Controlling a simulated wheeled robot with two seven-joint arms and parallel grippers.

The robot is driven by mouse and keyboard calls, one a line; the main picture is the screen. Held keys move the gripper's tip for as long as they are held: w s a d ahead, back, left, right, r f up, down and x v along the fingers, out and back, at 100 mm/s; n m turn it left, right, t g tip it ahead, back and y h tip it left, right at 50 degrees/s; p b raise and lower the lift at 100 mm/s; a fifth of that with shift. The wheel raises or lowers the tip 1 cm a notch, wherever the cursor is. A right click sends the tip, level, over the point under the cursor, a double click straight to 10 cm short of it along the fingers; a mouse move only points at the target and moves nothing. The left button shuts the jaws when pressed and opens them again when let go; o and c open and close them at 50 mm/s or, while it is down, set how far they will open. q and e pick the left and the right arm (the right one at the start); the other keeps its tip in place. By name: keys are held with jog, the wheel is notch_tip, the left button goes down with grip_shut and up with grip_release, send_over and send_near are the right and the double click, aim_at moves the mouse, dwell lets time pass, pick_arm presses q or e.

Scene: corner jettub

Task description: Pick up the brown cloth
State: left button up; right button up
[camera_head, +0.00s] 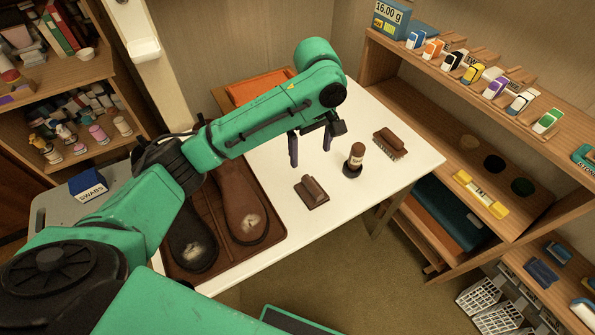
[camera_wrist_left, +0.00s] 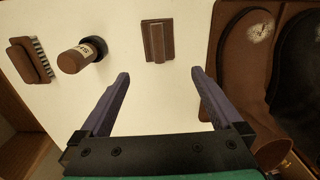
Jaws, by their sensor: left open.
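No item is plainly a loose brown cloth. A small brown piece with a flat base and a raised ridge (camera_head: 311,192) lies on the white table (camera_head: 405,178); I cannot tell whether it is cloth. It also shows in the left wrist view (camera_wrist_left: 157,40), beyond my fingertips and roughly centred between them. A flat orange-brown piece (camera_head: 258,88) lies at the table's back edge, partly behind my arm. My left gripper (camera_head: 311,156) is open and empty above the table, behind the ridged piece, with fingers pointing down. It also shows in the left wrist view (camera_wrist_left: 160,76). My right gripper is out of view.
A brown brush with bristles (camera_head: 390,144) lies farther right. A brown tray (camera_head: 277,228) with dark and brown boots (camera_head: 242,212) is at left. Wooden shelves (camera_head: 455,150) stand beside the table at right.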

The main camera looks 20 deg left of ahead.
pick_arm(q)
send_over(312, 184)
notch_tip(312, 184, down, 7)
jog(key=shift+s+f+b, duration=0.1)
jog(key=shift+b, duration=0.25)
notch_tip(312, 184, down, 6)
jog(key=shift+f, duration=0.4)
jog(key=c, duration=1.1)
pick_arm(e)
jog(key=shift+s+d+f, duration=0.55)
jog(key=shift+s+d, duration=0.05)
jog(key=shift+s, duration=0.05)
